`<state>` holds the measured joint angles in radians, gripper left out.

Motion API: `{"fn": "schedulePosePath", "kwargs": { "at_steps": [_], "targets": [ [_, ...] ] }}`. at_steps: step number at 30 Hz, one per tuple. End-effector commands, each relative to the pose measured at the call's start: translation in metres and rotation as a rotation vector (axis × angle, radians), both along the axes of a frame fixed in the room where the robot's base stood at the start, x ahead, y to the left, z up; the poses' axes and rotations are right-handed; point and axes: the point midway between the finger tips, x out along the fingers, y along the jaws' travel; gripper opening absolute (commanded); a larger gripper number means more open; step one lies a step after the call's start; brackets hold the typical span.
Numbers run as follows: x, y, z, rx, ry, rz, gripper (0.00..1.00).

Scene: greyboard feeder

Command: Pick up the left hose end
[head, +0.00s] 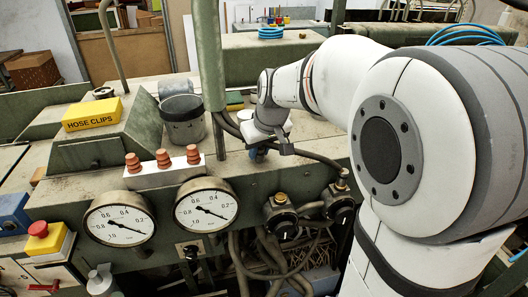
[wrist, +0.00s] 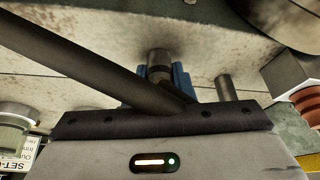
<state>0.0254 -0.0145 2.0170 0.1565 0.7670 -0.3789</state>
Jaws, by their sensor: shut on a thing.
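My gripper (head: 258,153) is low over the top of the green machine, right of the grey pot. In the wrist view, its blue fingers (wrist: 182,80) are shut around a grey metal fitting with a dark collar, which appears to be the left hose end (wrist: 158,60). A black hose (wrist: 80,60) crosses diagonally in front of the fingers and partly hides the grip. In the head view, black hose (head: 318,158) runs right from the gripper towards a valve. More hose lies left of the gripper, by the pot. The wrist hides the held end there.
The grey pot (head: 183,120) and a green post (head: 208,60) stand left of my gripper. Orange cones (head: 163,158) stand on a white block nearby. A yellow HOSE CLIPS box (head: 92,114) is farther left. A metal stub (wrist: 226,88) stands close to the fingers. Gauges line the front.

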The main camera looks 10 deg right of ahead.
Motion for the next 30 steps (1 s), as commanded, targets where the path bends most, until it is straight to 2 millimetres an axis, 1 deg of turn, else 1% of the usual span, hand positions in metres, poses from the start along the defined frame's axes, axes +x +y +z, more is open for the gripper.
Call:
{"fn": "schedulePosePath", "kwargs": {
  "at_steps": [1,3,4,10,13,16,21,24,27,30],
  "targets": [
    [0.0,0.0,0.0,0.0,0.0,0.0,0.09],
    [0.0,0.0,0.0,0.0,0.0,0.0,0.03],
    [0.0,0.0,0.0,0.0,0.0,0.0,0.03],
    [0.0,0.0,0.001,0.0,-0.001,0.001,0.02],
    [0.001,0.0,0.008,0.0,-0.003,0.001,0.02],
    [0.001,0.001,0.024,0.0,-0.005,0.001,0.02],
    [0.001,0.0,0.06,0.0,-0.006,0.001,0.02],
    [0.001,0.0,0.078,0.0,-0.004,0.001,0.02],
    [0.001,0.001,0.091,-0.001,-0.003,0.001,0.02],
    [0.0,0.001,0.098,0.0,-0.002,0.002,0.02]
  ]
}}
